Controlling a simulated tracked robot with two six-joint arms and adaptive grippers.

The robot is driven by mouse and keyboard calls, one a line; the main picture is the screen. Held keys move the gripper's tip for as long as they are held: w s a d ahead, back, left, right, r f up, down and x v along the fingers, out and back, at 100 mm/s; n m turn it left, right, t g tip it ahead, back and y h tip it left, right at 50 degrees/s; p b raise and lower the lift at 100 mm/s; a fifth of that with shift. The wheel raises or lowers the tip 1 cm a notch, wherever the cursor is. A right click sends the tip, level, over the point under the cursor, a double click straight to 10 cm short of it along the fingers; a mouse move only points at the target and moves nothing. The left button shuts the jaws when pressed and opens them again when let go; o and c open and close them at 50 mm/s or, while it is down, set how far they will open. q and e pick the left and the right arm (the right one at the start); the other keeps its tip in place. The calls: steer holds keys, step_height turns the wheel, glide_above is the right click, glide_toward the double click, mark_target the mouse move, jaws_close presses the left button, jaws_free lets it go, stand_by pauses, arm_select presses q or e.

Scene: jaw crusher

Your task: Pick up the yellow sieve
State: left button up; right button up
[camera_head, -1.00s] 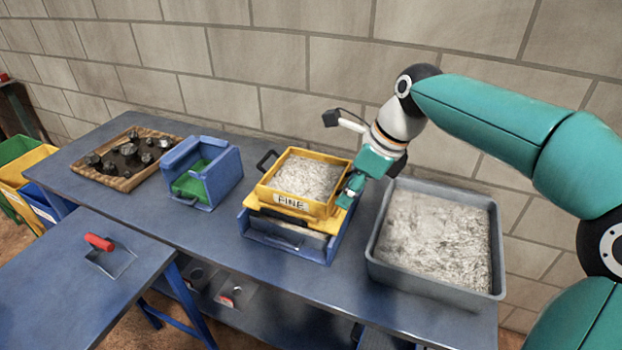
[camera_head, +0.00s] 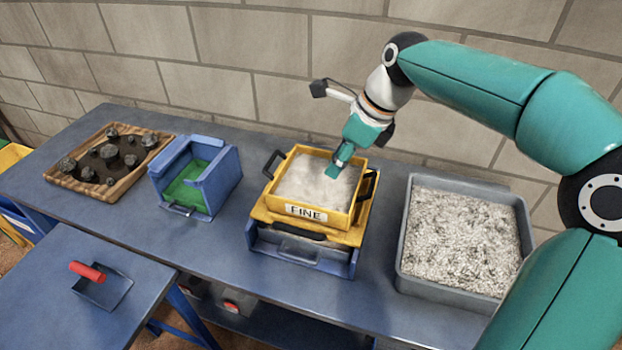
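The yellow sieve (camera_head: 350,222) carries a "FINE" label and holds pale grey powder. It sits upright on a yellow-topped blue stand (camera_head: 262,245) on the blue bench. One black handle (camera_head: 272,164) shows at its left and another (camera_head: 370,184) at its right. My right gripper (camera_head: 336,168) points down over the sieve's back right part, in front of its far rim in the view. I cannot tell whether its fingers touch the powder or how far apart they are. My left gripper is not in view.
A grey tray of pale gravel (camera_head: 404,228) stands to the right. A blue box with a green inside (camera_head: 216,190) and a wooden tray of dark rocks (camera_head: 122,187) stand to the left. A red-handled scoop (camera_head: 88,270) lies on the front table.

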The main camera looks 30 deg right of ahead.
glide_toward(306, 204)
steer(key=x, duration=0.5)
steer(key=shift+w, duration=0.2)
steer(key=x, duration=0.5)
steer(key=shift+s+f, duration=0.15)
steer(key=shift+f, duration=0.05)
jaws_close()
